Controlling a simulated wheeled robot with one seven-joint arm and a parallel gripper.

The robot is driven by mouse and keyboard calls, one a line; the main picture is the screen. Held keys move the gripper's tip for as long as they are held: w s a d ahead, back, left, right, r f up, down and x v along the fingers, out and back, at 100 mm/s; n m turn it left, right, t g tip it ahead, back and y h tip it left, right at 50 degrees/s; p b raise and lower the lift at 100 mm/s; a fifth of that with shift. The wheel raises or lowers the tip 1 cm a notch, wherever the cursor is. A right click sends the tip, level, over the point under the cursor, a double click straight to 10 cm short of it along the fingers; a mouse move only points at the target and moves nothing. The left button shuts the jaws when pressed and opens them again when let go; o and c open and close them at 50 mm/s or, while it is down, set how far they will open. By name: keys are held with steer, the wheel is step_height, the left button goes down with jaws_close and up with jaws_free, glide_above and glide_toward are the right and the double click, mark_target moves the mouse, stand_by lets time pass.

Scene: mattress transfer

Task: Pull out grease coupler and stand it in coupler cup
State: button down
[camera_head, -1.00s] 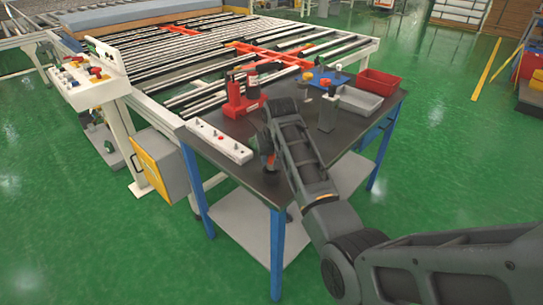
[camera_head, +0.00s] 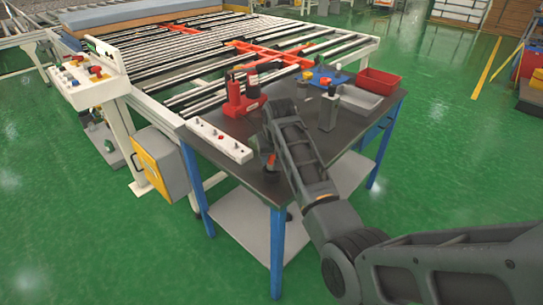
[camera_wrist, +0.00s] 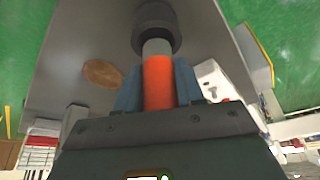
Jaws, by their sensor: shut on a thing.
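My gripper (camera_wrist: 157,88) is shut on the grease coupler. The coupler shows an orange-red sleeve (camera_wrist: 158,80) between the two blue-grey fingers and a pale metal collar (camera_wrist: 156,47) beyond it. A dark round part (camera_wrist: 156,22) sits at the collar's far end; I cannot tell whether it is the coupler's own end or the coupler cup. In the head view my gripper is over the near part of the dark table (camera_head: 240,175), mostly hidden behind my arm. A small red bit (camera_head: 270,160) shows there. I cannot make out the coupler cup for certain.
A white button strip (camera_head: 218,140) lies left of my gripper. A red device (camera_head: 238,100) stands behind it. A dark grey upright block (camera_head: 328,112), a blue plate (camera_head: 335,80), a grey bin (camera_head: 358,102) and a red bin (camera_head: 380,82) stand to the right. The roller conveyor is behind.

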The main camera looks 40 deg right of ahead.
steer(key=shift+f+b, duration=0.45)
steer(key=shift+f, duration=0.55)
steer(key=c, duration=0.6)
jaws_free()
steer(key=v, duration=0.8)
steer(key=shift+f, duration=0.1)
